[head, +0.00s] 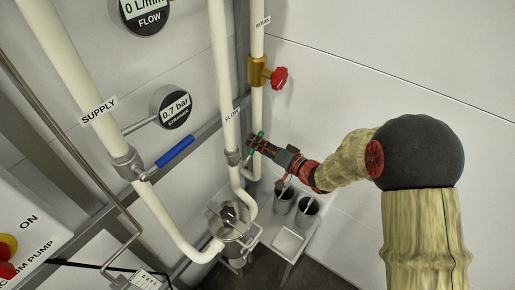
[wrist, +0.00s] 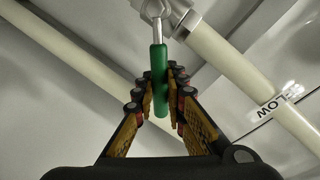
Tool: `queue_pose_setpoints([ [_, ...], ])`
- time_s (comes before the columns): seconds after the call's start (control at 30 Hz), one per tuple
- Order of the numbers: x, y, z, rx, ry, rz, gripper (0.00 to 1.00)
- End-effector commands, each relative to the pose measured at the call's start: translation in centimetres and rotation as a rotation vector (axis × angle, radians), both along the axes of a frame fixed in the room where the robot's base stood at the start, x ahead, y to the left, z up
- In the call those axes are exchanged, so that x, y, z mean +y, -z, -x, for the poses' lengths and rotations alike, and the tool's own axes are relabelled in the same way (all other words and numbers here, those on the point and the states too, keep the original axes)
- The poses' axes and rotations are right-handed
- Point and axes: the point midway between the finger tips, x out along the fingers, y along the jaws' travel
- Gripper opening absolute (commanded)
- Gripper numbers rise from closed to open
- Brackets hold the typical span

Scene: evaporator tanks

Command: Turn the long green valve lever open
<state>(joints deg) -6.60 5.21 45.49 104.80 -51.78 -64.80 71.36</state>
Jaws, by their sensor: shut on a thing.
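The long green valve lever (wrist: 158,80) has a green grip on a bare metal stem. In the wrist view it runs down from a metal valve body (wrist: 165,12) on a cream pipe into the space between my fingers. My gripper (wrist: 160,95) is shut on the lower part of the green grip, with a finger on each side. In the head view the green lever (head: 257,143) shows as a small slanted piece at the end of my gripper (head: 258,144), beside the FLOW pipe (head: 222,80). The fingers hide part of the lever there.
A blue lever (head: 175,151) sits on the SUPPLY pipe to the left. A red valve handle (head: 279,77) is on the RETURN pipe above my gripper. A metal strainer pot (head: 238,240) and two grey cups (head: 284,203) on a stand are below.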

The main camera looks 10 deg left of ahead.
Motion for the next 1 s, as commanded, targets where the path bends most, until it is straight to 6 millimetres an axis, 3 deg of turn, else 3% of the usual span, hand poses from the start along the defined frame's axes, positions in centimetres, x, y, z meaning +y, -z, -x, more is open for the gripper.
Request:
queue_pose_setpoints([
  [0.6,2.0,-2.2,3.4,-0.501,-0.002,0.294,0.0],
  [1.0,3.0,-2.7,5.2,-0.729,-0.003,0.43,0.0],
])
